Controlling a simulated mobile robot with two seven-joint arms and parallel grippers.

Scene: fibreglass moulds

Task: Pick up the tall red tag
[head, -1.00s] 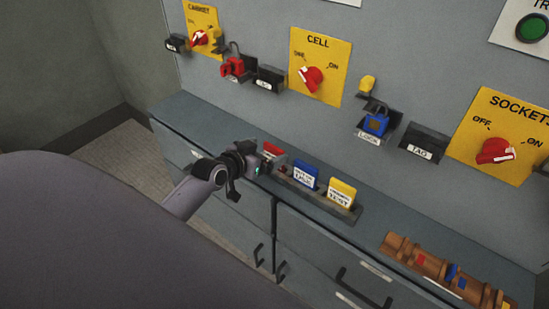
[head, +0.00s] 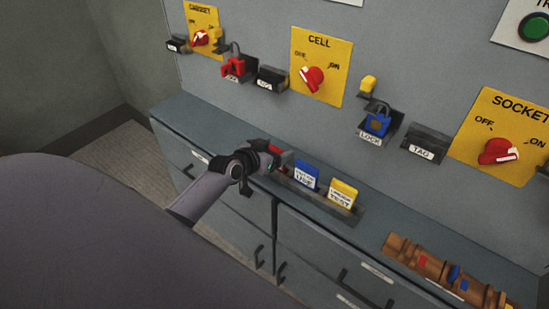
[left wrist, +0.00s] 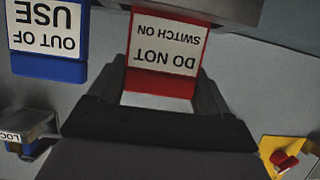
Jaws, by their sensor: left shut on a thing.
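The red tag (head: 277,148), with a white label reading "DO NOT SWITCH ON", is at the left end of the dark tag rack (head: 318,193). My left gripper (head: 272,156) is at it and partly hides it in the head view. In the left wrist view the red tag (left wrist: 168,50) appears upside down, between the two fingers of my left gripper (left wrist: 162,88), which is shut on it. The tag's far end meets the grey rack edge at the top; I cannot tell whether it still sits in its slot. My right gripper is not in view.
A blue "OUT OF USE" tag (head: 305,176) and a yellow tag (head: 342,193) stand in the rack beside it. Behind is a panel with yellow switch plates (head: 322,45), a blue padlock (head: 377,123) and holders. A brown jointed object (head: 440,270) lies at the ledge's right.

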